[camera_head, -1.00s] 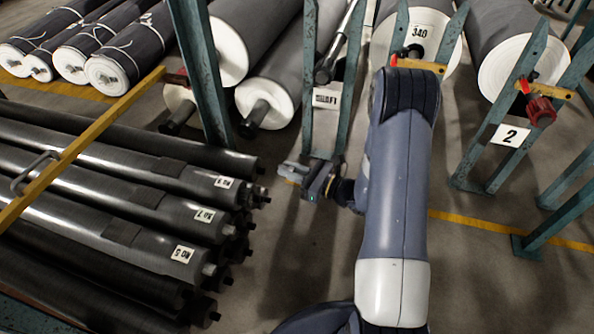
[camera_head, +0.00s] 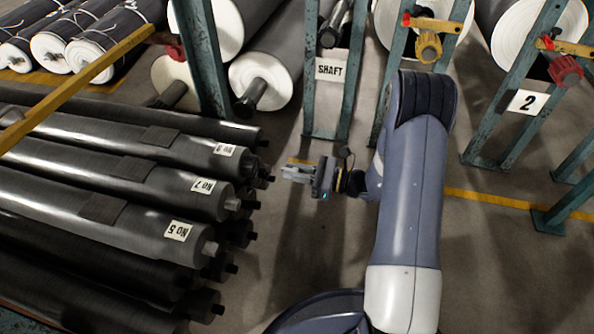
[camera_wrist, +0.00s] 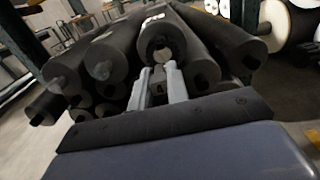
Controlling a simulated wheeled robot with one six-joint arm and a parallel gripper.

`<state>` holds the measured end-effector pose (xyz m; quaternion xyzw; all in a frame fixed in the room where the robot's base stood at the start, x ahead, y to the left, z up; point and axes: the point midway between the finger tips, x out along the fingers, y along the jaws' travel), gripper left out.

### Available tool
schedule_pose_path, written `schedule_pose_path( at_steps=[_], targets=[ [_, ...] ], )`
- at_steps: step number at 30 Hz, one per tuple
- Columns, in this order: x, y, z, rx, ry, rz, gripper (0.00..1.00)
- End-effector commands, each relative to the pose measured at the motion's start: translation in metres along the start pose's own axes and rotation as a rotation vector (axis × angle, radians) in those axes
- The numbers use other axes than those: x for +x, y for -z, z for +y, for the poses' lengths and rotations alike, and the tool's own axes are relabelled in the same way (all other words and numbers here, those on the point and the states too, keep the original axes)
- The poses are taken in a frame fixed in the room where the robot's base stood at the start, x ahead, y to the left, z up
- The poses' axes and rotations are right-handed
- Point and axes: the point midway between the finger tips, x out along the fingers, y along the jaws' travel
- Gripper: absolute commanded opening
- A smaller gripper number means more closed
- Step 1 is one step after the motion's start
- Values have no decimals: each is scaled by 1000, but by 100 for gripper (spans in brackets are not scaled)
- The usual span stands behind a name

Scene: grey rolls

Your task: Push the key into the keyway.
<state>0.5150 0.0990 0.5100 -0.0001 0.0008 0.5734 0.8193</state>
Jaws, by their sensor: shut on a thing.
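My gripper (camera_head: 283,171) points left, a short way right of the ends of the stacked dark rolls. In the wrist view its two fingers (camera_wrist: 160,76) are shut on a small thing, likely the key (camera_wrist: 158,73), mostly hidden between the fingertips. Ahead of it lies a dark roll (camera_wrist: 158,28) with a white label and a grey shaft end; its keyway is too small to make out. In the head view the rolls labelled NO 8 (camera_head: 190,148) and NO 7 (camera_head: 165,178) lie nearest my gripper. I cannot tell whether the fingertips touch a shaft end.
Other roll ends, including NO 5 (camera_head: 140,218), stick out around and below. A teal rack with a SHAFT sign (camera_head: 330,69) stands behind my gripper. Large white-ended rolls (camera_head: 265,85) lie at the back. The floor (camera_head: 300,250) in front is clear.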

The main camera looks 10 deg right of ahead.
Motion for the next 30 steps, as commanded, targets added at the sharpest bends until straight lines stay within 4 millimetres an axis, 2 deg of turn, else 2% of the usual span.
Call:
schedule_pose_path(
  at_steps=[14,30],
  targets=[
    [4,0,0,-1,-2,0,0],
    [49,0,0,-2,-3,0,0]
  ],
)
